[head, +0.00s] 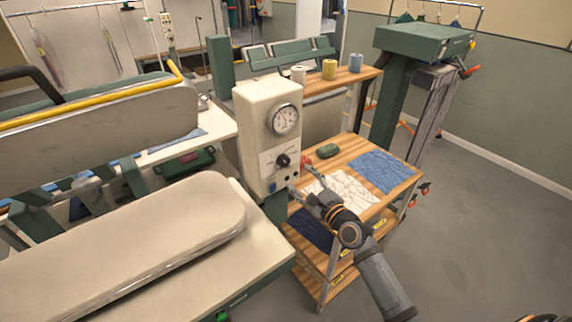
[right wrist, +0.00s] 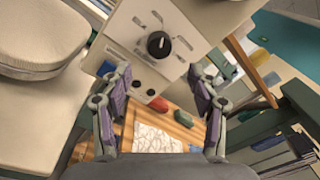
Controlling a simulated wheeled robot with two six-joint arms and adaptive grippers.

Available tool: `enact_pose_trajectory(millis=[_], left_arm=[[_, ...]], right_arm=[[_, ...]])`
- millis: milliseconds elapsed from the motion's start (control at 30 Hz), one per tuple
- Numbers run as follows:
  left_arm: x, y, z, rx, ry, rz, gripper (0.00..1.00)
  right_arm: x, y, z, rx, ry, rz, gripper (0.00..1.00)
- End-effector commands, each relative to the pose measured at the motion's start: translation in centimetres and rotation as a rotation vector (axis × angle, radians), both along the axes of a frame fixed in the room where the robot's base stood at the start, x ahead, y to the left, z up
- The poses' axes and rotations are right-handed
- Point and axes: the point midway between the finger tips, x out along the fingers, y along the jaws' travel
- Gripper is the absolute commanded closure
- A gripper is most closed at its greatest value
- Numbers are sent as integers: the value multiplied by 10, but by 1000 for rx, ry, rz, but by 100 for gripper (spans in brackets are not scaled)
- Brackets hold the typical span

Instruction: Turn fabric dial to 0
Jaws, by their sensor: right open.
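The fabric dial (head: 283,160) is a black round knob on the front of the cream control box (head: 256,105), below a round pressure gauge (head: 284,119). In the right wrist view the dial (right wrist: 158,44) sits on a pale panel with markings around it, and a white line shows on the knob. The marking text is too small to read. My right gripper (head: 298,188) is just below and right of the dial, apart from it. In the right wrist view my right gripper (right wrist: 160,98) is open and empty, with the dial beyond its fingertips. My left gripper is out of view.
A wooden cart (head: 350,150) with folded cloths, including a blue one (head: 380,171), stands right of the box. A padded pressing board (head: 130,245) fills the lower left. Small buttons (right wrist: 137,84) lie below the dial.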

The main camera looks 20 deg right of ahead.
Motion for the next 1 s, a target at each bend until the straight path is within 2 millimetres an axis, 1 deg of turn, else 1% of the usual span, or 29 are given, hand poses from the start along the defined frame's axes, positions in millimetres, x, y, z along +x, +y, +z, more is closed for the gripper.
enact_pose_trajectory(millis=[33,200,333,400,500,733,767,1000], left_arm=[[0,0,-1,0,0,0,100],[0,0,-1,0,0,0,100],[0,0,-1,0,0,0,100],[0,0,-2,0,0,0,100],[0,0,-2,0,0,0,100],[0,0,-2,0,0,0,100],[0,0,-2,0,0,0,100],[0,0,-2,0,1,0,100]], right_arm=[[12,3,2,4,-5,-2,39],[47,12,1,3,-2,-2,39],[67,18,1,0,-1,0,39],[74,20,0,0,0,0,39],[79,21,0,-2,-1,0,39],[79,21,0,-3,1,0,39],[79,21,0,-3,1,0,41],[79,21,0,-3,1,0,73]])
